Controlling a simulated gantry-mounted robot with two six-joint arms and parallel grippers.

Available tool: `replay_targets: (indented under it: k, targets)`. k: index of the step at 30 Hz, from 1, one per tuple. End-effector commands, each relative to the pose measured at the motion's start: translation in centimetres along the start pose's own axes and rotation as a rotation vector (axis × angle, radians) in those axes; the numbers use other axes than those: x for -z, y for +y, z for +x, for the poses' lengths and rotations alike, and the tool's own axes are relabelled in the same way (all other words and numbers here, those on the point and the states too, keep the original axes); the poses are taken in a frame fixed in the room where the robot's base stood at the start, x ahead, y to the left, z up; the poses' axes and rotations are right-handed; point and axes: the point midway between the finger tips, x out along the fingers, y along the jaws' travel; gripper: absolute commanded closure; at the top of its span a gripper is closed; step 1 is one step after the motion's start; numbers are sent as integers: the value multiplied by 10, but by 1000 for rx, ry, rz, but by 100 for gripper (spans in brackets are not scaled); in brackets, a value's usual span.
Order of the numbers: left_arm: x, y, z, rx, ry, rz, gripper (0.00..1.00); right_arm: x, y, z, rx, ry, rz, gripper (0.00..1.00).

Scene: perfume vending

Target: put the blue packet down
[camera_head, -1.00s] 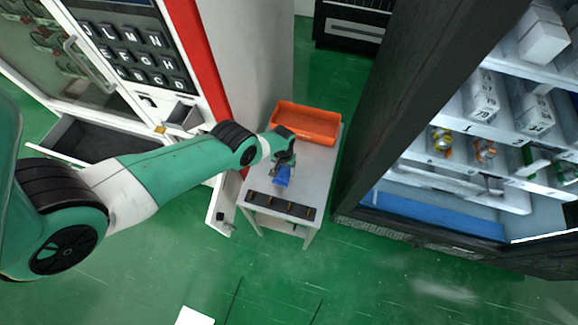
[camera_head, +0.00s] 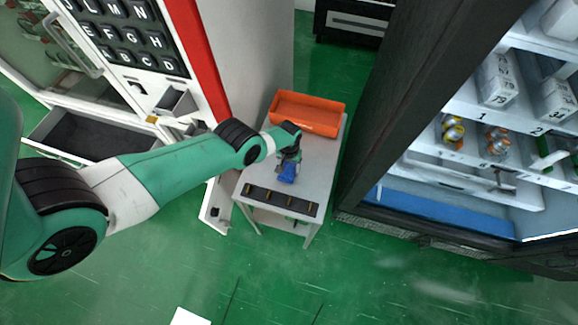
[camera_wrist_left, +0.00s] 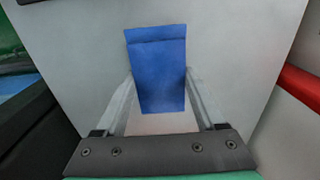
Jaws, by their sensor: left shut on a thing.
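The blue packet (camera_head: 287,173) is over the small grey table (camera_head: 326,168) in the head view, between the orange bin and the dark strip. My left gripper (camera_head: 288,165) is shut on it. In the left wrist view the packet (camera_wrist_left: 160,70) stands out between the two fingers of the left gripper (camera_wrist_left: 162,95), with the pale tabletop (camera_wrist_left: 230,45) behind it. I cannot tell whether the packet touches the table. My right gripper is not in view.
An orange bin (camera_head: 307,112) sits at the table's back. A dark slotted strip (camera_head: 281,202) lies along its front. A keypad vending machine (camera_head: 140,50) stands to the left and an open dark-framed cabinet (camera_head: 400,100) to the right. Bare tabletop shows right of the packet.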

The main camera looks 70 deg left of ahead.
Motion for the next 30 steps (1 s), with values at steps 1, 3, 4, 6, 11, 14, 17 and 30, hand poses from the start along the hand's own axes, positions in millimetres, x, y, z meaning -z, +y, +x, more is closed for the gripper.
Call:
replay_targets:
  k: [1, 3, 4, 6, 11, 14, 17, 30]
  targets:
    - [0, 0, 2, 0, 0, 0, 25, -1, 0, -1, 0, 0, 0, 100]
    - [0, 0, 1, 0, -1, 0, 12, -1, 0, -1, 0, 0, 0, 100]
    - [0, 0, 1, 0, -1, 0, 7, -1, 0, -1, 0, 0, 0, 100]
    - [0, 0, 1, 0, -1, 0, 0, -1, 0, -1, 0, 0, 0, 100]
    - [0, 0, 1, 0, 0, 0, 0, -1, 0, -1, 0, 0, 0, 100]
    - [0, 0, -1, 0, 0, 0, 0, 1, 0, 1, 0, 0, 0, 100]
    - [0, 0, -9, 0, 0, 0, 0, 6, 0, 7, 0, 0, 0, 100]
    - [0, 0, -100, 1, -1, 0, 0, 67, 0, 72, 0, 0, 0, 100]
